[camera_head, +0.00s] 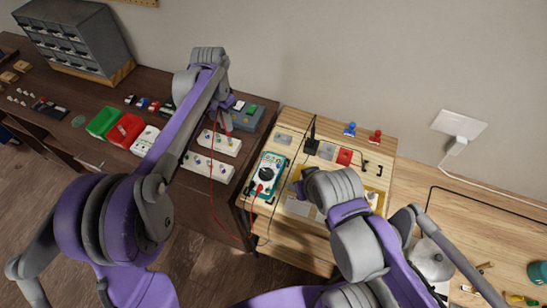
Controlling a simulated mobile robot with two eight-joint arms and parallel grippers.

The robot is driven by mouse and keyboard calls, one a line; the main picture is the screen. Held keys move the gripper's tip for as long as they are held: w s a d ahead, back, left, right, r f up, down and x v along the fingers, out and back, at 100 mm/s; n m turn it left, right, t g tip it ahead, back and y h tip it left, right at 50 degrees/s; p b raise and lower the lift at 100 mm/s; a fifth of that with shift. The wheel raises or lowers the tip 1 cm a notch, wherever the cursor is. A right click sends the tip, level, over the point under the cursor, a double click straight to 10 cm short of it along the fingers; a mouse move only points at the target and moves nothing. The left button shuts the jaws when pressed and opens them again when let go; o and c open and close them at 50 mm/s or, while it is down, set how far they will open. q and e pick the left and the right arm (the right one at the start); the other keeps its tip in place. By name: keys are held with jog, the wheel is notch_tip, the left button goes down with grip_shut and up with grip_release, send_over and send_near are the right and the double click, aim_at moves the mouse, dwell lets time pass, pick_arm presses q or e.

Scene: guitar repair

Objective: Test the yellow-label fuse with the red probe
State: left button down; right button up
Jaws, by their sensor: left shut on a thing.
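My left gripper (223,122) reaches over the dark bench and is shut on the red probe (228,125), which points down at a white fuse block (230,148). Whether the tip touches anything is too small to tell. A thin red lead (211,185) hangs in a loop toward the teal multimeter (279,162) on the light wooden stand. A second white block (222,172) lies just in front. I cannot make out which fuse has the yellow label. My right arm reaches over the wooden stand; its fingers are hidden behind its wrist.
Green (103,122) and red (125,131) bins stand left of the blocks. A grey drawer cabinet (72,40) is at the back left. A black upright piece (312,143) and blue (350,129) and red (375,136) items stand on the wooden stand.

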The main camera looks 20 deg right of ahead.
pick_arm(q)
notch_tip(320, 180, up, 3)
jog(key=shift+w+r, duration=0.15)
jog(key=shift+r, duration=1)
jog(key=shift+f, duration=0.1)
